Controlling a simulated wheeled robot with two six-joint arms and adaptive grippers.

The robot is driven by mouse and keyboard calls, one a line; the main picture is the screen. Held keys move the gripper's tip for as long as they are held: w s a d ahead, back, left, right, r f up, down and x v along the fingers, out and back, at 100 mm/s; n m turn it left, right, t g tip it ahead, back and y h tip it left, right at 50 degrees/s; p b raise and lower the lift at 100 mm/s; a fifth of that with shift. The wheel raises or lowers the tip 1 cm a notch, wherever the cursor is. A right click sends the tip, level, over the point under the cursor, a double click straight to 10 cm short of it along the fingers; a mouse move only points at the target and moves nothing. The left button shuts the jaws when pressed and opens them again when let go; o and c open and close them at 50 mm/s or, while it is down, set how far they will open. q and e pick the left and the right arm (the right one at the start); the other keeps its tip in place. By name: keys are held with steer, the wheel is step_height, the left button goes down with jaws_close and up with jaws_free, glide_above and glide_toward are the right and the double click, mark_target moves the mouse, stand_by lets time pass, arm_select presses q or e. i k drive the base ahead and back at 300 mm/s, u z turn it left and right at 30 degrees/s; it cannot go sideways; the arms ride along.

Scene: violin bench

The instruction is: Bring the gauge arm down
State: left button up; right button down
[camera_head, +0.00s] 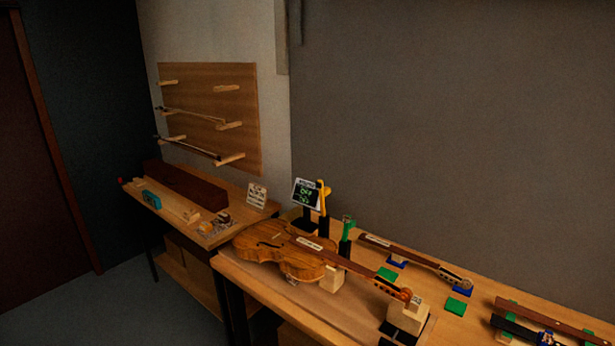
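A small dark display (305,193) with green characters stands at the back of the bench behind the violin. Next to it a yellow arm (324,194) points up from a dark post; it looks like the gauge arm, in a raised position. A violin (282,248) lies on the bench in front, its neck (365,276) pointing right toward a pale block (408,317). A green-topped dark holder (346,232) stands right of the yellow arm, behind the violin. Neither of my grippers is in view.
The workbench (262,284) continues right, with a loose neck (405,250), green pads (456,306) and more dark fingerboards (520,329). A side table (165,216) at left holds a long brown case (186,184) and small items. A wooden bow rack (208,105) hangs above.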

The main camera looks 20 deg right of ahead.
mark_target(324, 192)
steer(key=z, duration=0.1)
steer(key=i, duration=1.45)
steer(key=z, duration=0.3)
